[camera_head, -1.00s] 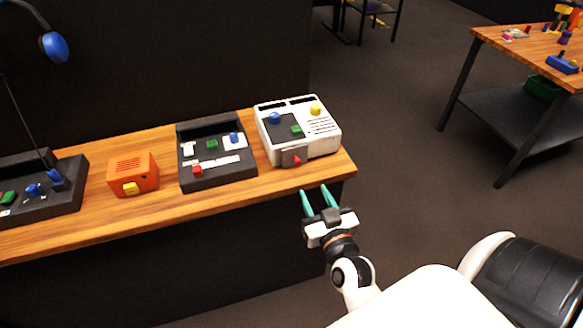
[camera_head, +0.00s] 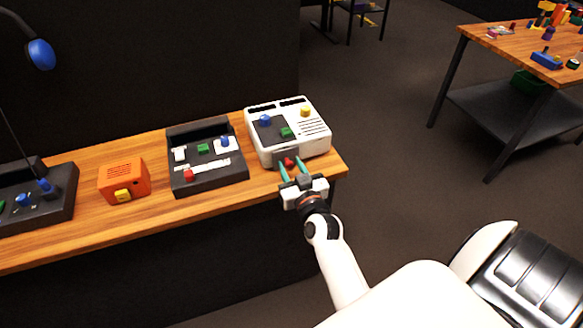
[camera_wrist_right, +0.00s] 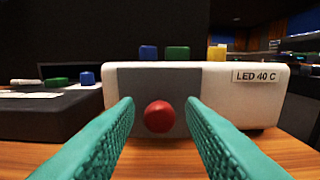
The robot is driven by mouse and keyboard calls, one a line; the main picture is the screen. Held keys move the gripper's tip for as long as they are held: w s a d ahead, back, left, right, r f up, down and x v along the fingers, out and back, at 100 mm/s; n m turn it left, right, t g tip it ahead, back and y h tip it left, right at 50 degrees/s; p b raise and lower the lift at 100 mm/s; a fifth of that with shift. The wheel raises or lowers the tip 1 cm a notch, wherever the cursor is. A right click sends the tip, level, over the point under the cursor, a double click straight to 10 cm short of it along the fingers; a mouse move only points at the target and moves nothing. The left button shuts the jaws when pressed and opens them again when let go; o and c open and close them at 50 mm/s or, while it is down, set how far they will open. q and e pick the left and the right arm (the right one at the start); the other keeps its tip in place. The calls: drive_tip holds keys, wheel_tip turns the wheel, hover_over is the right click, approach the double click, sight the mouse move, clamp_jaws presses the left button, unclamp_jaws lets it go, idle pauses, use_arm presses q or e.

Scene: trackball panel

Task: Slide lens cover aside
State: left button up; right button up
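The white box (camera_head: 315,148) stands near the right end of the wooden bench, with a label reading LED 40 C on its front (camera_wrist_right: 255,75). A grey plate, which looks like the lens cover (camera_wrist_right: 160,80), sits on its front face and carries a round red knob (camera_wrist_right: 159,116). My right gripper (camera_head: 292,168) is open in front of the box, its teal fingers pointing at the plate. In the wrist view the fingers stand left and right of the red knob, with gaps on both sides. Whether the fingertips reach past the knob is unclear. My left gripper is not in view.
A black panel (camera_head: 210,181) with coloured knobs stands left of the white box. An orange box (camera_head: 124,178) and another black panel (camera_head: 60,208) are farther left on the bench (camera_head: 90,240). A second table (camera_head: 490,42) stands at the upper right.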

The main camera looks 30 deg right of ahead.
clamp_jaws()
drive_tip(key=d, duration=0.2)
drive_tip(key=s+d, duration=0.1)
drive_tip(key=d, duration=0.4)
drive_tip(key=shift+s+d, duration=0.1)
drive_tip(key=shift+s, duration=0.3)
drive_tip(key=shift+o, duration=1)
unclamp_jaws()
drive_tip(key=shift+s, duration=0.1)
drive_tip(key=v, duration=1.2)
drive_tip(key=shift+b, duration=0.45)
